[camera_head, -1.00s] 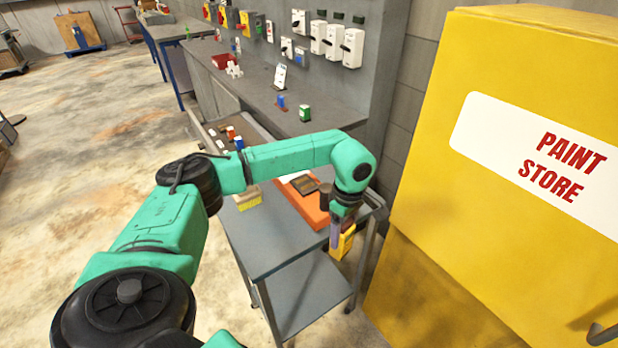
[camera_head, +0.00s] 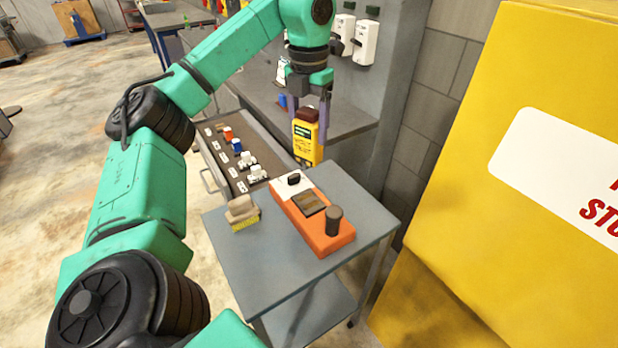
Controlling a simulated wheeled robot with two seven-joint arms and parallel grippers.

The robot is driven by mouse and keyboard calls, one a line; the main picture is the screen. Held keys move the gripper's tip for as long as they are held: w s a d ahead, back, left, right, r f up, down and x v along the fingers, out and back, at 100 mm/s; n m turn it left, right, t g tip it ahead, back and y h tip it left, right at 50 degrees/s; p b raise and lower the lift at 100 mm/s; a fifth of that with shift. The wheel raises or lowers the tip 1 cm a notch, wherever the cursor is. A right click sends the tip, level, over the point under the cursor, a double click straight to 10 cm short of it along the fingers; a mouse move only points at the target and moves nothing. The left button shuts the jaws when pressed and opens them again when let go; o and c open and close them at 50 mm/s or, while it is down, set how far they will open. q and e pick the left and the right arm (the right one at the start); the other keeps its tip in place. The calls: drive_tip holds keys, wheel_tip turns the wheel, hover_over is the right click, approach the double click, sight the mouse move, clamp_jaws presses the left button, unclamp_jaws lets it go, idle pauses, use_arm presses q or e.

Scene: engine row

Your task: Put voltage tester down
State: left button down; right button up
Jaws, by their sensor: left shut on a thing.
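The voltage tester (camera_head: 308,142) is a yellow device with a dark screen and a dark red-brown top. My left gripper (camera_head: 311,112) is shut on its top and holds it upright, its face toward me. It appears in front of the right part of the grey workbench (camera_head: 349,118), above the far edge of the grey cart (camera_head: 262,262). I cannot tell whether its lower end touches anything. My right gripper does not show.
On the cart lie an orange device (camera_head: 325,237) with a dark knob and a beige-yellow brush or block (camera_head: 242,212). An open drawer (camera_head: 217,158) holds several small parts. A yellow paint cabinet (camera_head: 470,130) stands at the right. The cart's front left top is clear.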

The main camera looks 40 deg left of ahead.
sight(309, 157)
use_arm(q)
wheel_tip(309, 157, down, 7)
drive_tip(key=b, duration=0.3)
drive_tip(key=shift+f, duration=0.15)
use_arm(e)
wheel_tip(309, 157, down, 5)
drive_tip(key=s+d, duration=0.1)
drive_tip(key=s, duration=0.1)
use_arm(q)
drive_tip(key=f, duration=0.6)
drive_tip(key=shift+w+a+f, duration=0.1)
drive_tip(key=shift+a+f, duration=0.1)
drive_tip(key=shift+w+a+f, duration=0.1)
drive_tip(key=shift+w+f, duration=0.05)
drive_tip(key=shift+f, duration=0.1)
unclamp_jaws()
drive_tip(key=shift+r, duration=0.2)
wheel_tip(309, 157, up, 5)
drive_tip(key=shift+r, duration=0.1)
wheel_tip(309, 157, up, 7)
drive_tip(key=p, duration=0.4)
drive_tip(key=shift+f, duration=0.2)
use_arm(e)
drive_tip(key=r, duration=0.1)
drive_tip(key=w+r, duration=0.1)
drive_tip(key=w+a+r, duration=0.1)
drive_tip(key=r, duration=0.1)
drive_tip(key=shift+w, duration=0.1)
